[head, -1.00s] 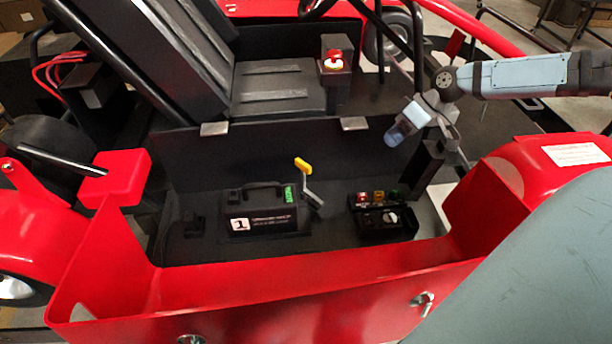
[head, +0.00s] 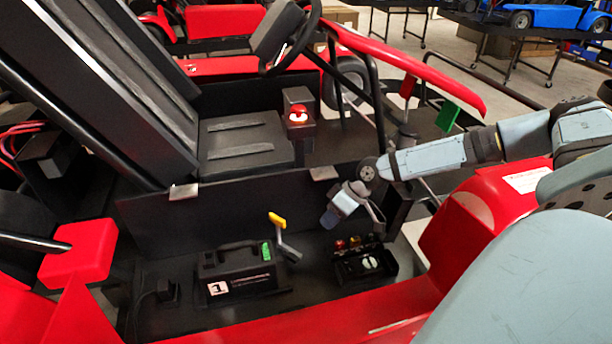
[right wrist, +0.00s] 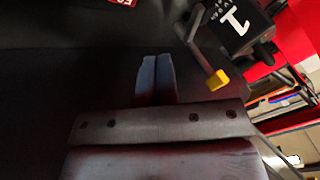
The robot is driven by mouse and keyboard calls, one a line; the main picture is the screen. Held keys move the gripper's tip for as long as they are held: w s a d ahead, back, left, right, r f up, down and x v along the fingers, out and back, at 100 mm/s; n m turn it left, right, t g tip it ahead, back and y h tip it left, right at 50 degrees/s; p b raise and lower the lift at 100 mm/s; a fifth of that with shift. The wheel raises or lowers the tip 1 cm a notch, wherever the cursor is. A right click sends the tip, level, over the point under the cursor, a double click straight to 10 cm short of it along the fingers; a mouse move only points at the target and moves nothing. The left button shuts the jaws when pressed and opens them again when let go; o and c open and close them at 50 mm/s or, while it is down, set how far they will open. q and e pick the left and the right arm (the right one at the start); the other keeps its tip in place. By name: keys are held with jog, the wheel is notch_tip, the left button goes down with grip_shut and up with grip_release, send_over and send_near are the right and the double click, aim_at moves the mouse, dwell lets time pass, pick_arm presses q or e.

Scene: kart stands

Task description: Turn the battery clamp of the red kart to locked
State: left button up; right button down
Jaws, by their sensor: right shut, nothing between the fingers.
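The battery clamp (head: 283,236) of the red kart is a grey lever with a yellow tip, standing up beside the black battery (head: 240,275) marked 1. In the right wrist view the clamp's yellow tip (right wrist: 217,79) is to the right of my fingers, and the battery (right wrist: 240,25) is at the top right. My right gripper (head: 329,220) is to the right of the clamp, apart from it, pointing down over the side bay. Its fingers (right wrist: 155,62) are together and empty. My left gripper is not in view.
A small black box (head: 365,265) with coloured buttons and a round switch sits right of the clamp. The red side panel (head: 300,322) borders the bay in front. A black wall (head: 230,220) and the seat (head: 250,145) lie behind. A red button post (head: 298,120) stands beside the seat.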

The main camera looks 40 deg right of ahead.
jog(key=x, duration=0.6)
jog(key=shift+a+r+p, duration=0.1)
jog(key=shift+r+p, duration=0.05)
jog(key=shift+p, duration=0.15)
jog(key=a+p, duration=0.1)
jog(key=a, duration=0.2)
jog(key=shift+s, duration=0.15)
jog(key=shift+s+a+p, duration=0.1)
jog(key=shift+a+p, duration=0.2)
jog(key=shift+a, duration=0.15)
jog(key=shift+f, duration=0.2)
